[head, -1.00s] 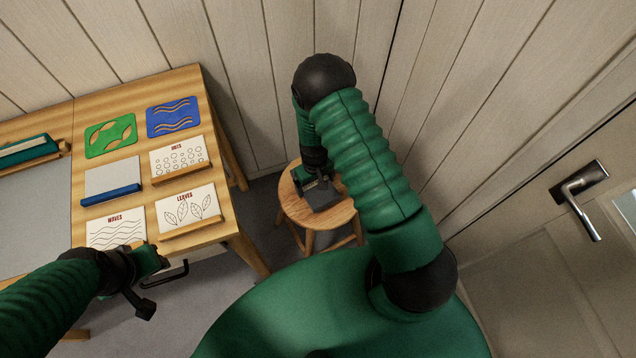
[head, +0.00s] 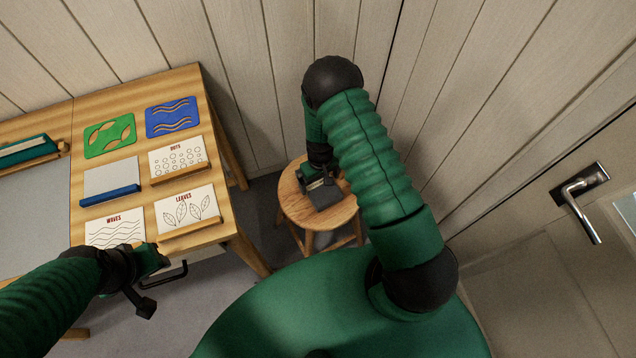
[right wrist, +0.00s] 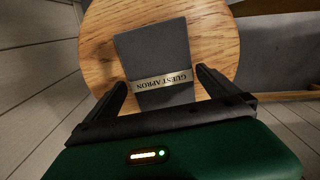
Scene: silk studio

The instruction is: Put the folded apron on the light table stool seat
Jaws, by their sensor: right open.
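The folded apron (right wrist: 155,52) is a dark grey bundle with a pale band reading "GUEST APRON". It lies flat on the round wooden stool seat (right wrist: 104,50) in the right wrist view. In the head view the apron (head: 325,195) shows on the stool (head: 297,209), partly behind my right gripper (head: 312,181). In the right wrist view my right gripper (right wrist: 166,92) is open, its two fingers apart near the band end of the apron. My left gripper (head: 150,280) is near the table's front edge; its jaws are not clear.
A wooden table (head: 130,172) at left holds pattern cards, a green tile (head: 109,136) and a blue tile (head: 172,117). Panelled walls stand close behind and to the right of the stool. A door handle (head: 580,200) is at far right.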

